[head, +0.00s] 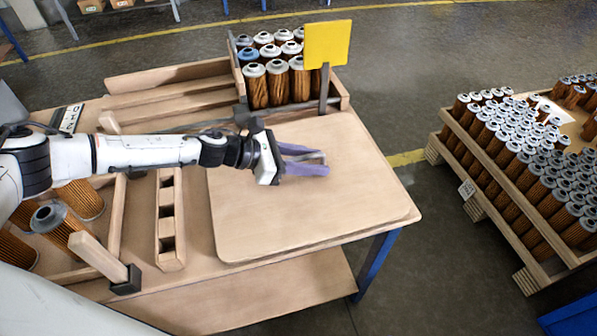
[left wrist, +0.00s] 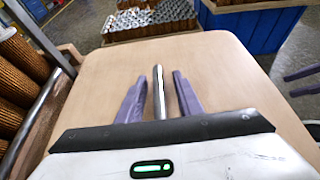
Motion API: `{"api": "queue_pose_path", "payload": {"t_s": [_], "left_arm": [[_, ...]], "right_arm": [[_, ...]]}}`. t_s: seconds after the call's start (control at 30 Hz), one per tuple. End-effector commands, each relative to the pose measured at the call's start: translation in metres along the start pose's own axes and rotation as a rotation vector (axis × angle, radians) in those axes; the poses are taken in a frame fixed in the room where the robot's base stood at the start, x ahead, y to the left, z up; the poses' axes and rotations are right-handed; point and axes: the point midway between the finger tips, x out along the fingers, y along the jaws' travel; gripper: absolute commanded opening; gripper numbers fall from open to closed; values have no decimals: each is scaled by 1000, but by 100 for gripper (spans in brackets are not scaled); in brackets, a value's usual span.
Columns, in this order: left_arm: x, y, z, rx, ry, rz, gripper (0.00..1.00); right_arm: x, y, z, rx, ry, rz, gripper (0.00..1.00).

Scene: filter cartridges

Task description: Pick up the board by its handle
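The board (head: 330,205) is a flat, light wooden panel with rounded corners, lying on the workbench. Its handle (head: 312,158) is a grey metal bar near the board's middle. My left gripper (head: 306,163) is over the board with its purple fingers apart, one on each side of the handle. In the left wrist view the handle (left wrist: 159,92) stands between the two fingers, with a gap on both sides. The board (left wrist: 220,75) spreads out beneath. My right gripper (left wrist: 301,98) shows only as two separated purple fingers at the right edge of that view.
A wooden rack of filter cartridges (head: 257,89) stands behind the board, with a yellow sign (head: 328,43) on a post. A slotted wooden block (head: 170,217) sits left of the board. A crate full of cartridges (head: 503,185) stands apart at the right, across open floor.

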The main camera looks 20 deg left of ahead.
Motion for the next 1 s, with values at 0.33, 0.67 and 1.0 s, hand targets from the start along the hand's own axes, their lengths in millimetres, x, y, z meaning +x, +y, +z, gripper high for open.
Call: {"api": "queue_pose_path", "payload": {"t_s": [0.33,0.67,1.0], "left_arm": [[1,0,0,-1,0,1,11],[0,0,0,-1,0,1,0],[0,0,0,-2,0,1,0]], "right_arm": [[0,0,0,-1,0,0,42],[0,0,0,-1,0,0,42],[0,0,0,-1,1,0,42]]}}
